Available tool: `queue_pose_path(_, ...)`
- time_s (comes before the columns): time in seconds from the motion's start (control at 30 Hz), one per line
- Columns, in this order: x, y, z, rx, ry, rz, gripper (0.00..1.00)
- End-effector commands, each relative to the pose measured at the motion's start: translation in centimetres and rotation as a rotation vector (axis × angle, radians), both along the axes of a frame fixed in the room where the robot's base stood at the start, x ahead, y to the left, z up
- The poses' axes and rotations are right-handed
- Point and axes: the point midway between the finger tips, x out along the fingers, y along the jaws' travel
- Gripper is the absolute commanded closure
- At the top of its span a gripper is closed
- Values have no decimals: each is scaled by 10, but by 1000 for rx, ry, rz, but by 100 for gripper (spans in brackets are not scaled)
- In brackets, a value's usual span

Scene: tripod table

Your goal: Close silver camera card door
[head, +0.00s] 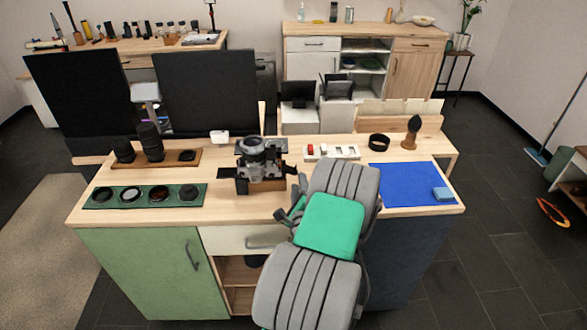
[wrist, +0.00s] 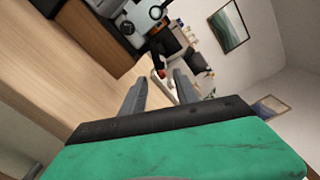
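The silver and black camera (head: 262,160) sits on a small wooden stand near the middle of the table, its lens pointing upward in the head view. A small dark flap (head: 226,172) sticks out at its left; I cannot tell whether it is the card door. Part of the camera (wrist: 138,18) shows at the top of the wrist view, beyond the fingers. My gripper (wrist: 159,84) is open, its two grey fingers apart with nothing held between them. In the head view my gripper (head: 293,200) is just right and in front of the camera, partly hidden by my arm.
A lens tray (head: 175,158) and a green mat (head: 94,206) with several round items lie left. A white card tray (head: 333,152), black ring (head: 379,141), brush (head: 412,130) and blue cloth (head: 400,185) are right. The table's front edge is beneath my arm.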

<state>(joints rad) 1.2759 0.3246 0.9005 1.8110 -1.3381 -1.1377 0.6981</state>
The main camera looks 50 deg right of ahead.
Motion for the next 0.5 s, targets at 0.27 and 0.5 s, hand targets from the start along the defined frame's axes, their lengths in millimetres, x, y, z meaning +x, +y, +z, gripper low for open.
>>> queue_pose_path(0.27,30,-35,6,-4,3,1,63)
queue_pose_path(0.5,42,-48,2,-4,3,2,63)
